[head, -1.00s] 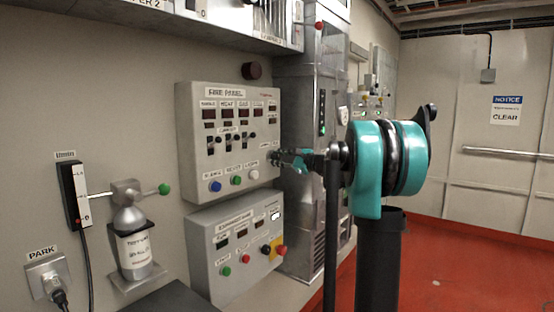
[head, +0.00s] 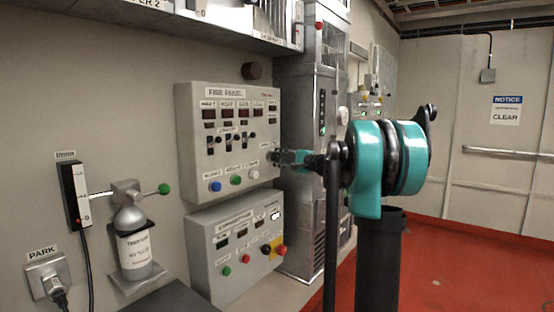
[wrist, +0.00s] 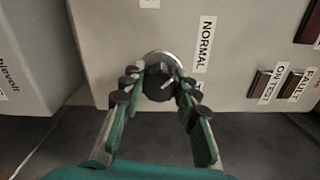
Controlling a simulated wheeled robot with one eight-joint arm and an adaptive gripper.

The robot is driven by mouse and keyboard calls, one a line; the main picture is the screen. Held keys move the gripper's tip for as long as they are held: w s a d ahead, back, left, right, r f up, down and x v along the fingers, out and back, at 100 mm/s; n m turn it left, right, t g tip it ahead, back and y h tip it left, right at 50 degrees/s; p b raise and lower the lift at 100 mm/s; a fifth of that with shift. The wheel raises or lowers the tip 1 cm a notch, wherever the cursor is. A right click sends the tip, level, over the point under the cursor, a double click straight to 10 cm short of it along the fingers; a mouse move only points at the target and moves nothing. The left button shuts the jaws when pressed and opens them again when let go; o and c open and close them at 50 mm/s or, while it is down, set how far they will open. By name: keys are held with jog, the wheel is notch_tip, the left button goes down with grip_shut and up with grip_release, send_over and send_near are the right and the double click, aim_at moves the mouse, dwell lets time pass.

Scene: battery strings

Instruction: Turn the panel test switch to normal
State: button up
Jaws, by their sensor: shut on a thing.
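The panel test switch (wrist: 160,82) is a dark round knob with a pale ring on the grey fire panel (wrist: 110,35). A NORMAL label (wrist: 204,42) lies beside it, and a second label is mostly hidden behind a finger. My gripper (wrist: 158,88) has its two fingers on either side of the knob and is shut on it. The knob's exact pointing direction is hard to read. In the head view, my gripper (head: 277,157) reaches in from the right to the right side of the fire panel (head: 190,130), and the switch is hidden there.
A lower grey panel (head: 205,270) with buttons sits just below the fire panel. A tall metal cabinet (head: 300,75) stands behind my arm. A bottle with a green-ended lever (head: 135,245) is on the wall at left. The red floor at right is clear.

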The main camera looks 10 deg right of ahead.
dwell(0.4)
jog(key=o, duration=1.2)
jog(key=shift+c, duration=0.2)
jog(key=v, duration=1.2)
jog(key=s+a+f+n+g+h, duration=0.2)
jog(key=s+a+f, duration=0.2)
jog(key=s+f, duration=0.3)
jog(key=s+a+f+n+g+h, duration=0.1)
jog(key=s+a+f+n+g, duration=0.3)
jog(key=f, duration=0.6)
jog(key=s+a+f+g+h, duration=0.1)
jog(key=s+a+f+h, duration=0.15)
jog(key=s+f, duration=0.5)
jog(key=s+d+f+n+h, duration=0.2)
jog(key=s+d+f+h, duration=0.1)
jog(key=s+f, duration=0.5)
jog(key=s+d+f+n+g+h, duration=0.1)
jog(key=s+d+f+n+h, duration=0.2)
jog(key=s+f, duration=0.6)
jog(key=shift+s+f+g+h, duration=0.2)
jog(key=shift+s+g+h, duration=0.1)
jog(key=shift+s+h, duration=0.35)
